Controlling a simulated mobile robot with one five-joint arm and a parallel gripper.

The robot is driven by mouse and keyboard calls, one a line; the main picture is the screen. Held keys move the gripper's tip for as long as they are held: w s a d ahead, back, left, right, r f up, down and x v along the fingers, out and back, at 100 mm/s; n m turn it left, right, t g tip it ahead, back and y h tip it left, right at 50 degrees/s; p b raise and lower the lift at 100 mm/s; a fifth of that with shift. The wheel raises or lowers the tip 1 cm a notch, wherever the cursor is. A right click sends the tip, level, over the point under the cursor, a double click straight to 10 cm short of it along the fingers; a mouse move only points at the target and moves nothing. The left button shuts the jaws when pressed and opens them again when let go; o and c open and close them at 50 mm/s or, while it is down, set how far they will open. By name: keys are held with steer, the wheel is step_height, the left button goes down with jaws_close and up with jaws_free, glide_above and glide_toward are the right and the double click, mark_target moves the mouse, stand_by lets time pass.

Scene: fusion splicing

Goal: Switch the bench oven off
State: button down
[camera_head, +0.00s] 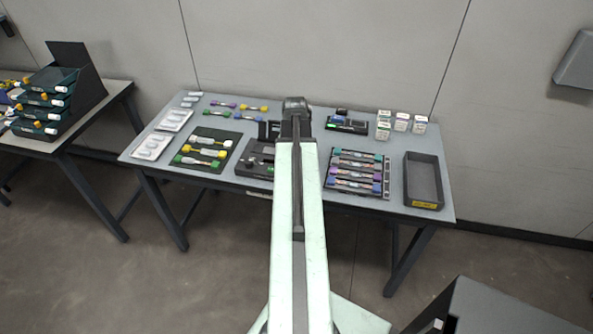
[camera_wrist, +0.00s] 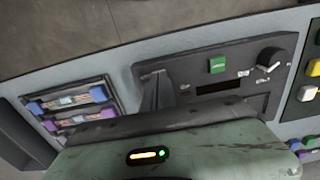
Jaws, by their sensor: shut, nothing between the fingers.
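The bench oven seems to be the dark unit in the middle of the table (camera_head: 258,160), partly hidden behind my arm in the head view. In the wrist view its dark panel (camera_wrist: 195,60) carries a green switch (camera_wrist: 217,65), a dark slot-like window and a round knob (camera_wrist: 270,57) with a pale pointer. My gripper (camera_wrist: 157,92) shows as dark fingers, shut and empty, over the panel's left part, left of the green switch. Whether it touches the panel cannot be told. In the head view my fingers are hidden behind the dark wrist at the arm's end.
A tray of coloured splice pieces (camera_head: 357,172) lies right of my arm; a dark mat with yellow and green pieces (camera_head: 206,150) lies left. An empty dark bin (camera_head: 423,181) is at the right end. Small white boxes (camera_head: 402,122) stand behind.

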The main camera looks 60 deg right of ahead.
step_height(320, 180, up, 7)
steer(key=p, duration=0.7)
steer(key=shift+w+a, duration=0.2)
steer(key=shift+w, duration=0.15)
steer(key=w+a+n, duration=0.3)
steer(key=w+a, duration=0.7)
steer(key=a, duration=0.2)
steer(key=w+a+n, duration=0.4)
steer(key=w+a, duration=0.6)
steer(key=a, duration=0.2)
steer(key=w+a+n, duration=0.1)
steer(key=a+n, duration=0.6)
steer(key=a, duration=1.8)
steer(key=shift+a+n, duration=0.25)
steer(key=shift+n, duration=0.05)
